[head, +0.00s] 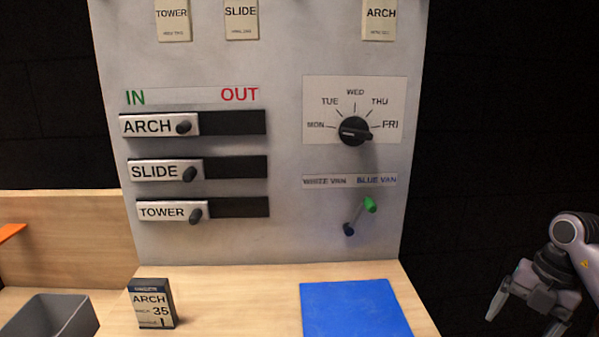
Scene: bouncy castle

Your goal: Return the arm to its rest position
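My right gripper (522,318) is at the lower right edge of the head view. Its two fingers are spread apart and point down, with nothing seen between them. It is to the right of the wooden table and the upright board, apart from both. My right arm comes in from the right edge, and most of it is out of the picture. My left arm and gripper are not in view.
The grey board (285,60) carries ARCH, SLIDE and TOWER sliders at the left, a day dial (353,131) and a green-tipped lever (369,204) tilted toward BLUE VAN. An ARCH box (152,304), grey bin (55,316) and blue mat (355,308) are on the table.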

